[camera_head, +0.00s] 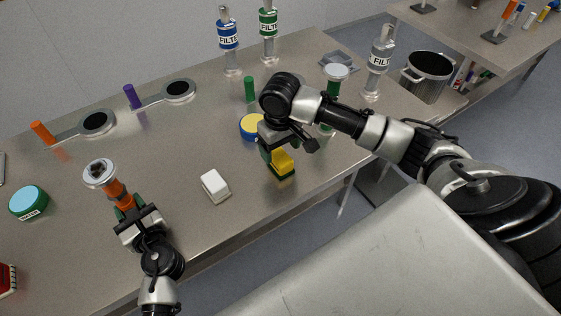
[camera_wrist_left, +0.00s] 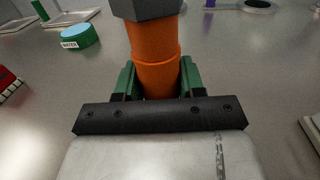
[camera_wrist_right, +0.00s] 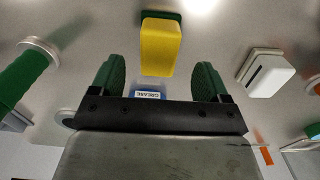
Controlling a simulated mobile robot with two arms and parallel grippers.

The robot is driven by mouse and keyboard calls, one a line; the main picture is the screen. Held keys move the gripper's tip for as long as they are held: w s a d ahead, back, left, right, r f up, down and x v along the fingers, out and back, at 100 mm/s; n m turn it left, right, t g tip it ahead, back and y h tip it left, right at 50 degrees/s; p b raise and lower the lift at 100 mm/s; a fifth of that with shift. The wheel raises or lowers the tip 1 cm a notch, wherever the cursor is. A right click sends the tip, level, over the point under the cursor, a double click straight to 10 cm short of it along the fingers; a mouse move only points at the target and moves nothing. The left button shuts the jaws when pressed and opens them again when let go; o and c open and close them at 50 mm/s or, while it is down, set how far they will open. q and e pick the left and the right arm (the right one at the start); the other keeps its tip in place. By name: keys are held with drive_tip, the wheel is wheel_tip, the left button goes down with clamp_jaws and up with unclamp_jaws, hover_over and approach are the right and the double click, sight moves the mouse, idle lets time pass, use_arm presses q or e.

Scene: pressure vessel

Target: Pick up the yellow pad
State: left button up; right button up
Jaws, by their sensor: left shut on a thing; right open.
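The yellow pad (camera_head: 283,160) is a yellow block with a dark green face on the table near its front edge. In the right wrist view the yellow pad (camera_wrist_right: 160,47) lies ahead, centred between the fingers. My right gripper (camera_head: 272,150) is open, pointing down close to the pad and partly covering it in the head view. Both green fingertips show apart and empty in the right wrist view (camera_wrist_right: 161,80); I see no contact with the pad. My left gripper (camera_head: 128,207) is shut on an orange-handled tool (camera_wrist_left: 153,55) with a round metal top.
A white block (camera_head: 215,186) stands left of the pad. A blue tin with yellow lid (camera_head: 251,127) is just behind my right gripper. A green-handled piece (camera_head: 336,85) stands to the right. Filter bottles stand at the back. A teal tin (camera_head: 29,202) is far left.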

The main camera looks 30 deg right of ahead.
sight(280, 156)
drive_tip(key=shift+w+f, duration=0.1)
drive_tip(key=shift+f, duration=2.65)
drive_tip(key=c, duration=1)
drive_tip(key=shift+r, duration=5.1)
